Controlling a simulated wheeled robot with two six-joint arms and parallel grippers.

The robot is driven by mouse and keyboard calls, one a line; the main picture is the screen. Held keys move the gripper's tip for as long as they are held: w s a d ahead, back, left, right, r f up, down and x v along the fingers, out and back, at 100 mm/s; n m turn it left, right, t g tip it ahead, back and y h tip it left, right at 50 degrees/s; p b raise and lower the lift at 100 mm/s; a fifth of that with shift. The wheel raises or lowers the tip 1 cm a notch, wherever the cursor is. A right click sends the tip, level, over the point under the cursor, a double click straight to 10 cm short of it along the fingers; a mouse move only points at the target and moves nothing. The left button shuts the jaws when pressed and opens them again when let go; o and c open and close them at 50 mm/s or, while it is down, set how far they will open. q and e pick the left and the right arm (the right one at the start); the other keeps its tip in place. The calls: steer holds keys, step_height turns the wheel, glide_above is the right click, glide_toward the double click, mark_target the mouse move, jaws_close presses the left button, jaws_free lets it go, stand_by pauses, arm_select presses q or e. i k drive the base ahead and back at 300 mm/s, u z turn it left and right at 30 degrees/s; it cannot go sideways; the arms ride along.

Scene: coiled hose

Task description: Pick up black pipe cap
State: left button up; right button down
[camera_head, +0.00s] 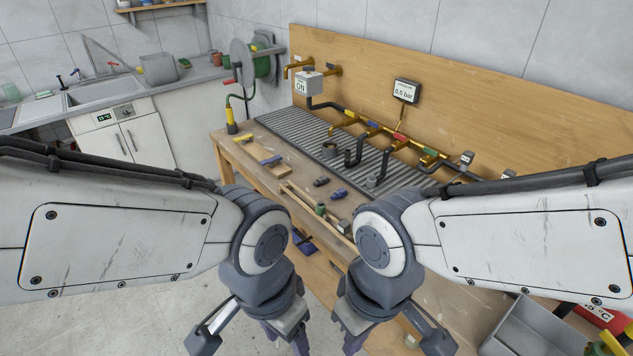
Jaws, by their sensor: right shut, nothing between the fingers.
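A small dark piece (321,181) lies on the wooden bench in front of the ribbed grey mat; it may be the black pipe cap, but it is too small to be sure. A short dark round piece (329,150) stands on the mat, beside the black pipe elbows. My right gripper (354,343) hangs low at the bottom middle, shut and empty, well short of these pieces. My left gripper (290,343) hangs beside it, cut off by the lower edge, so its jaws cannot be judged. Neither gripper touches a dark piece.
The bench (232,148) also bears a blue piece (338,194), a yellow-handled tool (244,137) and wooden strips. Brass piping (345,121) with black elbows runs before a wooden back panel (440,70). A grey metal bin (535,325) stands at lower right.

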mark_target(323, 179)
steer(key=u, duration=0.3)
steer(key=i, duration=0.3)
steer(key=u, duration=1)
steer(key=i, duration=1.25)
steer(key=z, duration=0.7)
steer(key=i, duration=0.55)
steer(key=z, duration=0.65)
